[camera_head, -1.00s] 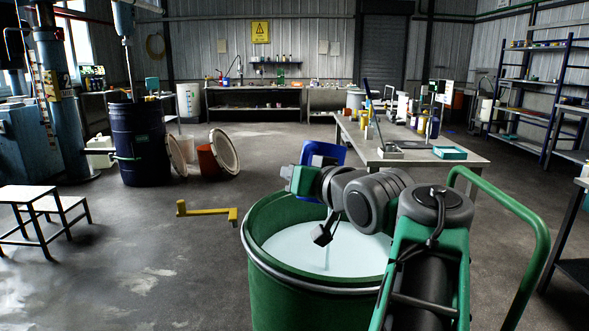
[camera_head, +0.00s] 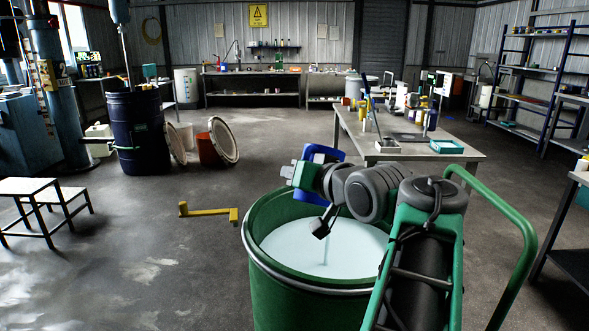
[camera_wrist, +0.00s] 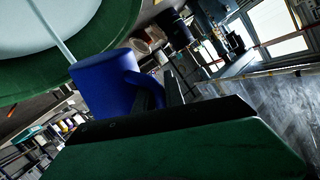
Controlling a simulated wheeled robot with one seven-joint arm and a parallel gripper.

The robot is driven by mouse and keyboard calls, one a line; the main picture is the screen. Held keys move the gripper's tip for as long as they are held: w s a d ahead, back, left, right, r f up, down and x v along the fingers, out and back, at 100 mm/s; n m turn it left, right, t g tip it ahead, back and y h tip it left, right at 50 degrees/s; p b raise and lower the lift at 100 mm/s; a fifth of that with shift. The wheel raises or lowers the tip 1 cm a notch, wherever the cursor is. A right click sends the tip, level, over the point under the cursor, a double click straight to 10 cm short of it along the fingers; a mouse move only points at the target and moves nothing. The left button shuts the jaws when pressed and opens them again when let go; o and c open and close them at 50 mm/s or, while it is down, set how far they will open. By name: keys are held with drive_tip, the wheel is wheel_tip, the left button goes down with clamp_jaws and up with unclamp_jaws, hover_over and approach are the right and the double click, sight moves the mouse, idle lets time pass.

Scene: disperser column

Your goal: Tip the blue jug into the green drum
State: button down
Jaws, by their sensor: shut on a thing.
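The blue jug (camera_head: 322,153) is tilted over the far rim of the green drum (camera_head: 300,300), which holds pale liquid. My gripper (camera_head: 303,175) is shut on the jug and partly hides it in the head view. In the wrist view the jug (camera_wrist: 103,86) shows with its handle at my gripper (camera_wrist: 170,92). A thin pale stream runs from the jug's mouth into the drum (camera_wrist: 120,40). In the head view the stream's lower end meets the liquid near the middle of the drum. The liquid left inside the jug is hidden.
A yellow crank-shaped bar (camera_head: 208,212) lies on the floor left of the drum. A workbench (camera_head: 385,152) with several items stands behind it. A step stool (camera_head: 42,200) and a dark blue drum (camera_head: 138,130) stand at the left. Floor between them is clear.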

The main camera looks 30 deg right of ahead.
drive_tip(key=shift+d+r+m+g+p, duration=0.25)
drive_tip(key=shift+r+p, duration=0.5)
drive_tip(key=shift+p, duration=1.15)
drive_tip(key=m+y+p, duration=0.1)
drive_tip(key=p, duration=0.4)
drive_tip(key=d+r+m+g+p, duration=0.1)
drive_tip(key=p, duration=0.3)
drive_tip(key=shift+w+d+r+g+y+p, duration=0.2)
drive_tip(key=shift+w+g+y+p, duration=0.05)
drive_tip(key=shift+w+y+p, duration=0.15)
drive_tip(key=shift+w+d+r+m+g+y+p, duration=0.2)
drive_tip(key=shift+d+r+m+g+y+p, duration=0.25)
drive_tip(key=shift+p, duration=1.9)
drive_tip(key=shift+w+d+m+y+p, duration=0.2)
drive_tip(key=shift+m+y+p, duration=0.35)
drive_tip(key=shift+p, duration=1.35)
drive_tip(key=p, duration=0.3)
drive_tip(key=d+m+g+y+p, duration=0.1)
drive_tip(key=p, duration=0.2)
drive_tip(key=shift+w+r+m, duration=0.15)
drive_tip(key=shift+w+m, duration=0.05)
drive_tip(key=shift+m, duration=0.05)
drive_tip(key=d+m+g+y+p, duration=0.1)
drive_tip(key=p, duration=0.7)
drive_tip(key=shift+w+y, duration=0.15)
drive_tip(key=shift+y, duration=0.25)
